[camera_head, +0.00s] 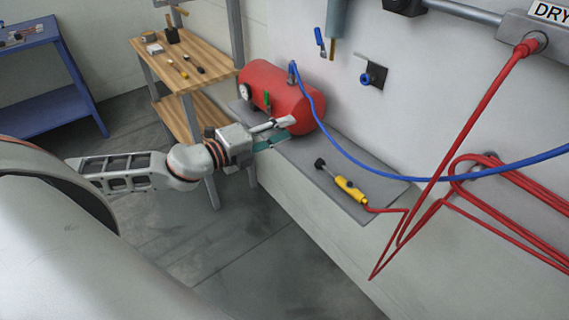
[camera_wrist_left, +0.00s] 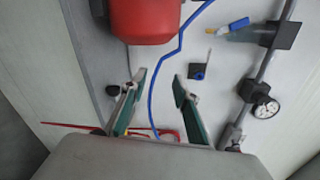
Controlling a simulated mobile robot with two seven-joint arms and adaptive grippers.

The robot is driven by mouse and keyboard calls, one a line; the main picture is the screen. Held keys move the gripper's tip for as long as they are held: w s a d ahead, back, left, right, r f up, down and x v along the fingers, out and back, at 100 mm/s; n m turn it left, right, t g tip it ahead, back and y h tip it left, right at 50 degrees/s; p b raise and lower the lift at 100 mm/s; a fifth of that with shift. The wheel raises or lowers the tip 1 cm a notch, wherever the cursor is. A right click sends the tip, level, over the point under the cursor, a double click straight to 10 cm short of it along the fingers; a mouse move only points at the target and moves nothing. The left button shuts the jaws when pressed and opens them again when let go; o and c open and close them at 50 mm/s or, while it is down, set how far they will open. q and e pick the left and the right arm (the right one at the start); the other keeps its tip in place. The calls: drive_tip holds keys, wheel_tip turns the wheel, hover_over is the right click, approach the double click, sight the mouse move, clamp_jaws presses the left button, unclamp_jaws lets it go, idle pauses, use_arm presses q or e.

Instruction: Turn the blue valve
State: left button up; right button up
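A blue lever handle (camera_head: 320,41) sits on the wall beside a grey cylinder, above the red tank. In the left wrist view the blue handle (camera_wrist_left: 238,24) is at upper right. A separate blue round knob (camera_head: 367,79) sits on a dark wall bracket; it also shows in the left wrist view (camera_wrist_left: 198,71). I cannot tell which of the two is the valve meant. My left gripper (camera_head: 284,127) is open in front of the red tank, apart from both blue parts. Its spread fingers show in the wrist view (camera_wrist_left: 159,77). My right gripper is out of view.
The red tank (camera_head: 277,96) lies on a grey shelf (camera_head: 325,182) with a yellow tool (camera_head: 350,189). A blue hose (camera_head: 340,150) runs from the tank across the wall. Red hose loops (camera_head: 465,175) hang at right. A wooden workbench (camera_head: 181,62) stands behind.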

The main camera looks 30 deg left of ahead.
use_arm(q)
wheel_tip(320, 180, down, 9)
drive_tip(key=s+d+n+y+p, duration=0.1)
drive_tip(key=s+d+n, duration=0.1)
drive_tip(key=n, duration=0.4)
drive_tip(key=shift+s+d+g+y, duration=0.3)
drive_tip(key=shift+d, duration=0.05)
drive_tip(key=shift+c, duration=0.4)
